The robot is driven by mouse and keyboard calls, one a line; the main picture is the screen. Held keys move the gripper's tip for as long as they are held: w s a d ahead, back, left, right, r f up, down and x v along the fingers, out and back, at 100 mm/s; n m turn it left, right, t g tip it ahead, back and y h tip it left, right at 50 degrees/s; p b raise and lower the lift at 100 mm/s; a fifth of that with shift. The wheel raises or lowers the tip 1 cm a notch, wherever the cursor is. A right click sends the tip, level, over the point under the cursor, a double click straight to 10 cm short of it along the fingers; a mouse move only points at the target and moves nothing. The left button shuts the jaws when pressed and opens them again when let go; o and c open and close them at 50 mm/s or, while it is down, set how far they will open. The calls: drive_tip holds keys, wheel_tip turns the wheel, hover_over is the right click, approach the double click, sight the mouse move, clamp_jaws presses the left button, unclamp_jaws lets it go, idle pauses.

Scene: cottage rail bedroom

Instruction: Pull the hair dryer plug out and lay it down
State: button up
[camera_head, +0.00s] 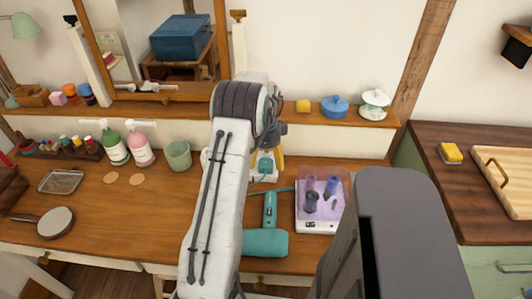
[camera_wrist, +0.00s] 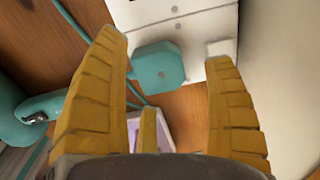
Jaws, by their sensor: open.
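The teal hair dryer plug (camera_wrist: 158,66) sits against a white socket block (camera_wrist: 180,22) in the wrist view. A teal cord runs from the plug's side. How far the plug is seated in the block cannot be told. My gripper (camera_wrist: 167,58) is open, with its yellow fingers on either side of the plug; the left fingertip is close to it and a gap shows on the right. In the head view my arm partly hides the gripper (camera_head: 269,157) and the block. The teal hair dryer (camera_head: 266,242) lies on the table in front; part of it shows in the wrist view (camera_wrist: 38,108).
A white tray (camera_head: 318,226) with dark attachments and a clear purplish lid stands right of the dryer. A green cup (camera_head: 178,156) and bottles (camera_head: 140,148) stand to the left. A shelf (camera_head: 300,116) and mirror (camera_head: 165,92) are behind.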

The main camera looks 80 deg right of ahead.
sight(266, 163)
drive_tip(key=shift+f, duration=0.8)
drive_tip(key=c, duration=1)
drive_tip(key=o, duration=1)
drive_tip(key=shift+r, duration=0.1)
drive_tip(key=shift+r, duration=3.6)
